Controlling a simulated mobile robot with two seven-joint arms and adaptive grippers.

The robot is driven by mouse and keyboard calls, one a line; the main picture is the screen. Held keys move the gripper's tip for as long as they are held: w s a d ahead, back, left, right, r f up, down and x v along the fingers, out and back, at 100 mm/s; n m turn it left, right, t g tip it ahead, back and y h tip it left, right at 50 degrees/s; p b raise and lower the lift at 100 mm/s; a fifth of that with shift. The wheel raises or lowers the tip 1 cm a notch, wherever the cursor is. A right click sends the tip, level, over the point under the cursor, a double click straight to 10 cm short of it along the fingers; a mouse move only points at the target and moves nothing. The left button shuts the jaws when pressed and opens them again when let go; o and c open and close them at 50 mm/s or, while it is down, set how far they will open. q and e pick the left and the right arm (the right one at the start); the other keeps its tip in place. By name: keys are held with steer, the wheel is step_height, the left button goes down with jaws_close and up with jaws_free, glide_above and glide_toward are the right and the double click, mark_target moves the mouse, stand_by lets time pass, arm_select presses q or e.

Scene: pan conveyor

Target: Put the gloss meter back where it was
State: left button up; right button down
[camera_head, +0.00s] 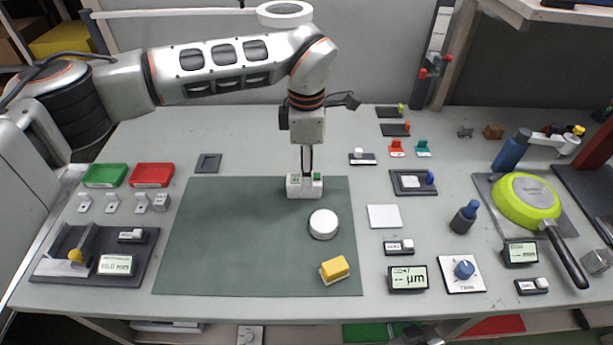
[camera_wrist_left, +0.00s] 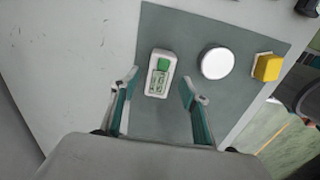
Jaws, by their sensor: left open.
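The gloss meter appears to be the small white device (camera_head: 304,190) with a green button and a small display, lying at the back edge of the dark green mat (camera_head: 230,240). In the left wrist view the white device (camera_wrist_left: 160,72) sits between my open fingers, with a gap on both sides. My left gripper (camera_head: 306,170) points down right at the device; its fingertips are at or just above it, and their exact height is unclear. An empty dark square frame (camera_head: 208,162) lies left of the mat's back corner. My right gripper is not in view.
A white round puck (camera_head: 323,224) and a yellow block (camera_head: 334,269) are on the mat's right side. Green (camera_head: 105,175) and red (camera_head: 152,175) trays stand left. Gauges, a knob plate and a green pan (camera_head: 526,200) fill the right. The mat's left half is clear.

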arm_select(q)
step_height(320, 180, up, 8)
steer(key=shift+r, duration=0.2)
stand_by(0.5)
